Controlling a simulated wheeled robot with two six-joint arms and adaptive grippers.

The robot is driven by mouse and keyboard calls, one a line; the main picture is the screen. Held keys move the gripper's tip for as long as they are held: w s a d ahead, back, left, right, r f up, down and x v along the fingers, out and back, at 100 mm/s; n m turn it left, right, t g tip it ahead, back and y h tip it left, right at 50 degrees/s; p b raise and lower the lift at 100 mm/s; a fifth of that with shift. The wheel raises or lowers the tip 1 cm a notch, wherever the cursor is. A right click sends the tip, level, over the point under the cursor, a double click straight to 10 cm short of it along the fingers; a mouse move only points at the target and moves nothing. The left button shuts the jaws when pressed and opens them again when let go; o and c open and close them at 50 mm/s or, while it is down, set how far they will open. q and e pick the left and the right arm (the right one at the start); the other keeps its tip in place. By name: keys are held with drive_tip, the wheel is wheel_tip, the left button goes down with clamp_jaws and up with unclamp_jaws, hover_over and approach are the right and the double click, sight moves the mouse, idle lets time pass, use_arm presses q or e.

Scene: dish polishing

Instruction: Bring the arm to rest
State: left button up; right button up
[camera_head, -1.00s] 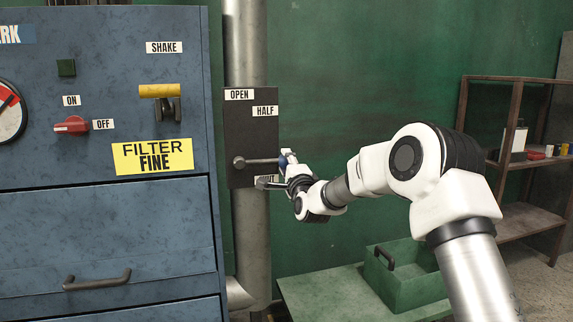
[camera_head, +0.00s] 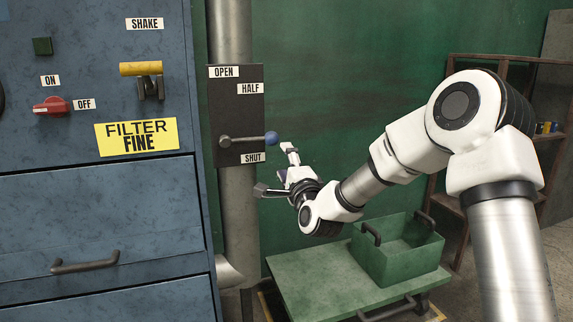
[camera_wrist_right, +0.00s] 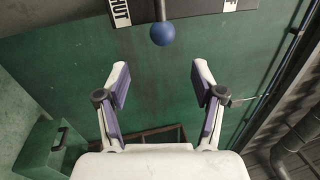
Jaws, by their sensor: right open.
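My right arm comes in from the right in the head view. Its right gripper (camera_head: 276,170) is open and empty, just below and beside the blue ball (camera_head: 271,138) of the lever (camera_head: 245,140). The ball also shows in the right wrist view (camera_wrist_right: 163,34), beyond and apart from the two spread fingers (camera_wrist_right: 160,90). The lever lies about level on the dark plate (camera_head: 226,105), just above the SHUT label (camera_head: 252,157). My left gripper is not in view.
A blue cabinet (camera_head: 90,215) with a red switch and yellow handle stands at left. A pipe (camera_head: 238,200) runs behind the plate. A green bin (camera_head: 395,262) sits on a green table (camera_head: 310,285) below the arm. A shelf (camera_head: 490,60) stands at right.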

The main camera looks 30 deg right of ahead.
drive_tip(key=shift+s+a+f, duration=0.1)
drive_tip(key=shift+s+a, duration=0.05)
drive_tip(key=shift+s, duration=0.25)
drive_tip(key=s+a+f+n+g+y+p, duration=0.1)
drive_tip(key=s+a+f+n+g+p, duration=0.15)
drive_tip(key=f, duration=0.75)
drive_tip(key=s+a+f+n+g+y+p, duration=0.1)
drive_tip(key=s+a+f+g+y+p, duration=0.2)
drive_tip(key=f, duration=0.6)
drive_tip(key=s+a+f+n+g+p, duration=0.2)
drive_tip(key=a+f, duration=0.3)
drive_tip(key=f, duration=0.5)
drive_tip(key=s+a+f+n+g+y+p, duration=0.1)
drive_tip(key=s+a+f+n+g, duration=0.1)
drive_tip(key=s+f, duration=0.35)
drive_tip(key=s+a+f+n+g+p, duration=0.1)
drive_tip(key=s+a+f+n+g, duration=0.2)
drive_tip(key=s, duration=0.4)
drive_tip(key=s+f+n+g, duration=0.2)
drive_tip(key=s+n, duration=0.3)
drive_tip(key=s, duration=0.5)
drive_tip(key=s+a+f+n+g+p, duration=0.1)
drive_tip(key=s+n+g, duration=0.4)
drive_tip(key=s, duration=0.5)
drive_tip(key=shift+f+n, duration=0.35)
drive_tip(key=shift+f, duration=0.3)
